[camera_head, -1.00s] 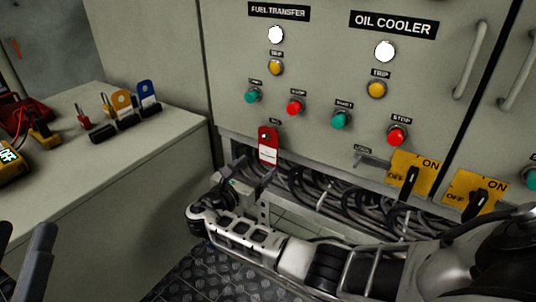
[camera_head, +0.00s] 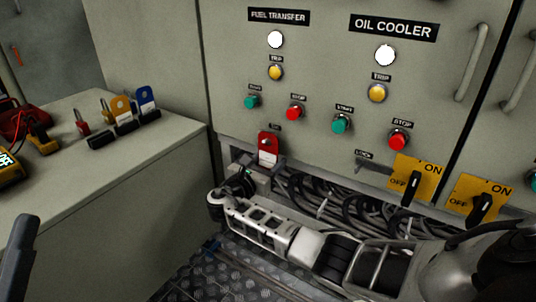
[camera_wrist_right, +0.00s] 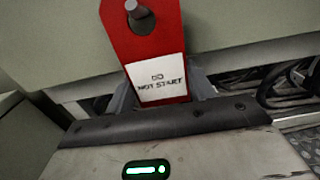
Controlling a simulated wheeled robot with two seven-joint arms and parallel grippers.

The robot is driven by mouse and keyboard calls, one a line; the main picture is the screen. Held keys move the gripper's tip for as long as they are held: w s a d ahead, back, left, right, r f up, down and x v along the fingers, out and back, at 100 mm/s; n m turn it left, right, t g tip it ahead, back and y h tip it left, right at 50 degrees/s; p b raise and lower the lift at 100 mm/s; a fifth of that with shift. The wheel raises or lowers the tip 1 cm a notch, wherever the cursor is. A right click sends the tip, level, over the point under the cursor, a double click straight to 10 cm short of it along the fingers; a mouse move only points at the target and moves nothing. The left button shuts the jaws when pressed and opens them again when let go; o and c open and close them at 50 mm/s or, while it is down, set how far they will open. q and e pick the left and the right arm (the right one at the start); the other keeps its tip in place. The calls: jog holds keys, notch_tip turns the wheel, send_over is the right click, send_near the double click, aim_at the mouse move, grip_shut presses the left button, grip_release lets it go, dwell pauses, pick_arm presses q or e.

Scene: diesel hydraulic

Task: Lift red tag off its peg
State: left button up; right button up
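The red tag (camera_head: 268,146) with a white lower label hangs on the fuel transfer panel. In the right wrist view the tag (camera_wrist_right: 156,50) is close, its label reads "DO NOT START", and a peg (camera_wrist_right: 135,8) passes through its hole. My right gripper (camera_head: 260,172) is just below the tag. In the right wrist view its fingers (camera_wrist_right: 161,93) stand spread, one at each side of the tag's lower part; whether they touch it is unclear. One dark finger of my left gripper (camera_head: 17,260) shows at the bottom left; its opening cannot be judged.
Cables (camera_head: 340,195) fill the opening under the panel. Buttons and yellow rotary switches (camera_head: 416,178) sit to the right. A grey bench (camera_head: 130,165) at left holds a multimeter (camera_head: 8,168), small padlocks and upright orange and blue tags (camera_head: 146,98).

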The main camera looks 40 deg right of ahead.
aim_at(267, 155)
jog(key=shift+c, duration=1.4)
jog(key=shift+r, duration=0.2)
jog(key=shift+r+p, duration=0.6)
jog(key=shift+p, duration=0.4)
jog(key=shift+r, duration=0.15)
jog(key=shift+a, duration=0.1)
jog(key=shift+p+v, duration=0.95)
jog(key=shift+v, duration=0.25)
jog(key=shift+p+v, duration=0.8)
jog(key=shift+v, duration=0.95)
